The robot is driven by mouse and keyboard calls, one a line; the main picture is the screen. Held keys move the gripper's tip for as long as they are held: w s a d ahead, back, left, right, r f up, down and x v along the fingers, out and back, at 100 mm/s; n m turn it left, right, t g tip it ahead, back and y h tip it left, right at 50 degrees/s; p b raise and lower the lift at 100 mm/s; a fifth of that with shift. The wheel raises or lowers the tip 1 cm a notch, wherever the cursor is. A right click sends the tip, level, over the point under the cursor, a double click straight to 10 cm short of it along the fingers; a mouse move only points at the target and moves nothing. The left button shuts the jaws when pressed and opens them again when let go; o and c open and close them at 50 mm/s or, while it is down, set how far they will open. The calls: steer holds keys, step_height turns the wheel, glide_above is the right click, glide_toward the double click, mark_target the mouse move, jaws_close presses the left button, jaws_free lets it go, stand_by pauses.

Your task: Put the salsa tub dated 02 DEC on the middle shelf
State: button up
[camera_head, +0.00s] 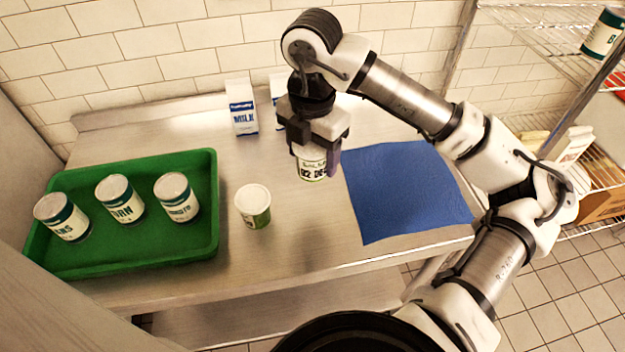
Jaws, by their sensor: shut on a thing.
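The salsa tub (313,170) shows "SALSA" and a date line that seems to read 02 DEC, partly covered by my fingers. My gripper (318,153) points down and is shut on this tub, near the left edge of the blue cloth. I cannot tell whether the tub touches the table. A second white and green tub (253,205) stands on the steel table (300,250), left of and nearer than my gripper; its label faces away. A wire shelf rack (560,45) stands at the right, with an upper shelf and a lower one in view.
A green tray (140,250) holds three cans (120,198) at the left. A milk carton (242,107) stands behind, with another partly hidden by my arm. A blue cloth (405,190) lies right. A can (605,33) is on the upper shelf; boxes (605,195) sit lower.

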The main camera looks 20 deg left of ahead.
step_height(320, 180, up, 8)
steer(key=shift+b, duration=0.4)
